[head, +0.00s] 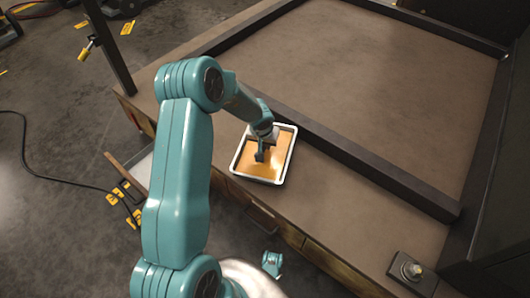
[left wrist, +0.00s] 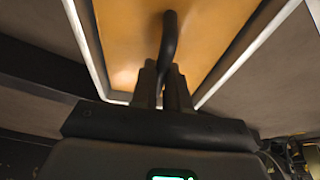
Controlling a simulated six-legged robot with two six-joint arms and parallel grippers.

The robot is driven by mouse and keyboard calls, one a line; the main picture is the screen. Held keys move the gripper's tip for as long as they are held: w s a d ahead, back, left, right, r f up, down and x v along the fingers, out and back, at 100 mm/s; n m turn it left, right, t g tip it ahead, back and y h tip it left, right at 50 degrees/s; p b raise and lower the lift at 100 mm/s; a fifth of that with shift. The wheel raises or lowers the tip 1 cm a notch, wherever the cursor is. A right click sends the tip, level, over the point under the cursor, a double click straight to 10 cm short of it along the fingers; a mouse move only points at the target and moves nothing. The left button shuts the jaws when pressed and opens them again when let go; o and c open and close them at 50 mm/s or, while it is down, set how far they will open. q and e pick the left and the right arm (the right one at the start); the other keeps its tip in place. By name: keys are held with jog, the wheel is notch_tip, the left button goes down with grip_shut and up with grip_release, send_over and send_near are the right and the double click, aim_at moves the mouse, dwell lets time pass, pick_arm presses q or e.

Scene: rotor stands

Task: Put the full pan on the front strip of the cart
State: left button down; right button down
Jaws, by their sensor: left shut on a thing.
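The full pan (head: 272,170) is a white-rimmed rectangular tray filled with orange-brown contents. It also fills the upper part of the left wrist view (left wrist: 125,38). My left gripper (head: 262,150) is over its middle and shut on its dark handle (left wrist: 169,38), which stands up between the fingers. The pan is level, over the front strip (head: 345,208) of the cart, in front of the dark raised frame. I cannot tell whether it rests on the strip or hangs just above it.
A dark raised frame (head: 365,168) borders the wide brown surface behind the strip. A small knobbed fitting (head: 408,268) sits at the strip's right end. The strip between pan and knob is clear. A dark post (head: 108,45) stands at left. A cable (head: 60,178) crosses the floor.

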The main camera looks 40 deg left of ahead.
pick_arm(q)
notch_tip(320, 180, down, 4)
jog(key=shift+r+b, duration=0.25)
jog(key=shift+b, duration=0.8)
jog(key=shift+r, duration=0.1)
jog(key=c, duration=1.1)
grip_release()
